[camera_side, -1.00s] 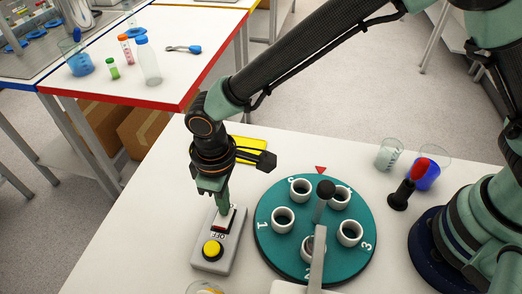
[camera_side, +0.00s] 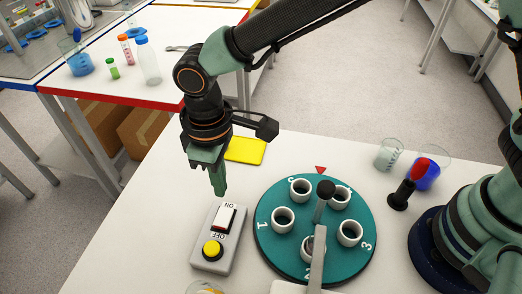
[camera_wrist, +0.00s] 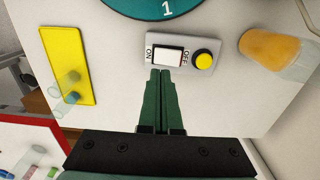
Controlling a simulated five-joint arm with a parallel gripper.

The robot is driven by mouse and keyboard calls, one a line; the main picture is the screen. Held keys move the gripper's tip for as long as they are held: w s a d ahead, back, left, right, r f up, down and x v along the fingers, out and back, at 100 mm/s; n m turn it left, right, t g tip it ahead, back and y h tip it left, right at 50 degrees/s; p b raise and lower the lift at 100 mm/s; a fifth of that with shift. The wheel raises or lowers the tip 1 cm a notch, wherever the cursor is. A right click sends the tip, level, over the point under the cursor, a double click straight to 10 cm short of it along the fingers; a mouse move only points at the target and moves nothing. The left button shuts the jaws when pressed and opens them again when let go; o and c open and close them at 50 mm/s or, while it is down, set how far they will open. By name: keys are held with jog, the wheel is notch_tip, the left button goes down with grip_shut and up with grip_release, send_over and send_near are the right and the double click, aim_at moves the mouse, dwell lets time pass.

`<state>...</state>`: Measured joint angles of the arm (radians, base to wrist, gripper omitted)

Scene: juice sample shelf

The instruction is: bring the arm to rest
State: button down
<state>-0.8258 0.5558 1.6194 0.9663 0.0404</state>
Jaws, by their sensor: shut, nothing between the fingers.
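My gripper (camera_side: 219,190) is shut and empty. It points down and hangs above the far end of the grey switch box, clear of it in the side view. In the wrist view its closed fingers (camera_wrist: 160,75) appear just beside the switch box (camera_wrist: 180,51). The box (camera_side: 211,258) carries a white rocker switch (camera_side: 226,218) marked ON and OFF and a round yellow button (camera_side: 212,250). The rocker also shows in the wrist view (camera_wrist: 168,56), with the yellow button (camera_wrist: 204,60) to its right.
A teal numbered turntable (camera_side: 316,193) with several white-rimmed holders and a black-knobbed lever stands right of the box. A yellow pad (camera_side: 245,150) lies behind my gripper. An orange-filled beaker (camera_wrist: 272,48) is near the box.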

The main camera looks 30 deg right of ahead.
jog(key=shift+r, duration=0.25)
jog(key=w+d+r+m+t+y, duration=0.1)
jog(key=w+d+r+m, duration=0.1)
jog(key=d+r, duration=0.45)
jog(key=w+d+r+m+t, duration=0.15)
jog(key=d+r, duration=0.25)
jog(key=d, duration=0.5)
jog(key=s+d+r+m+t, duration=0.1)
jog(key=s+d+m, duration=0.1)
jog(key=d, duration=0.7)
jog(key=s+d+r+m+t+h, duration=0.1)
jog(key=s+d+r+m+t, duration=0.1)
jog(key=d, duration=0.7)
jog(key=shift+s+d+r+m, duration=0.15)
jog(key=shift+s+r+m, duration=0.1)
jog(key=shift+s+m, duration=0.65)
